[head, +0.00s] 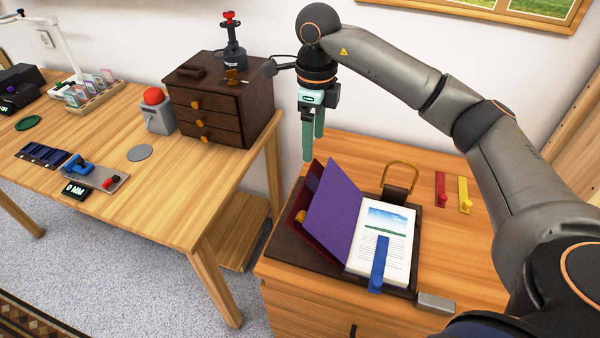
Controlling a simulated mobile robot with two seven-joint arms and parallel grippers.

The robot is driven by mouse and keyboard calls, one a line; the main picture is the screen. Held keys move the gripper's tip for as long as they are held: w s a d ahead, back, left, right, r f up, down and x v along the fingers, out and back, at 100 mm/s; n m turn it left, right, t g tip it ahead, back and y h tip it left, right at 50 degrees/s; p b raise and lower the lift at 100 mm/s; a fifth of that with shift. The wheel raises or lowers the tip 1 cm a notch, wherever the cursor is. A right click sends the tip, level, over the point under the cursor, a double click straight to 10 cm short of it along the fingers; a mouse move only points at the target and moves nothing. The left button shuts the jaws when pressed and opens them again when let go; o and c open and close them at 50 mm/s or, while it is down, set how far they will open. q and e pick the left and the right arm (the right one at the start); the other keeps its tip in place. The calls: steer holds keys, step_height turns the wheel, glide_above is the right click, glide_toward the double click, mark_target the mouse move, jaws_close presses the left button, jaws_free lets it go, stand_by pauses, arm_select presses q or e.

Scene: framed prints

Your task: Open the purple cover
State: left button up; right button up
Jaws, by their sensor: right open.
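The purple cover (335,212) stands tilted up on the left side of a book on the wooden cabinet. Beside it lies the white page block (385,240), face up, with a landscape picture and lines of text. A blue strip (378,264) lies over the lower part of the page. A dark red panel (308,208) shows behind the purple cover, with an orange knob on it. My right gripper (313,158) points down above the back left of the book, open and empty, apart from the cover. My left gripper is not in view.
A brass ring on a dark block (399,178) stands behind the book. Red (441,190) and yellow (464,195) strips lie to its right. A grey block (435,303) is at the front. The long table (150,205) at left holds a drawer box (222,95).

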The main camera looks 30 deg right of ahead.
mark_target(312, 181)
step_height(312, 181, down, 11)
steer(key=shift+s+f, duration=0.1)
steer(key=shift+f, duration=0.05)
stand_by(0.4)
jaws_close()
stand_by(0.4)
stand_by(0.8)
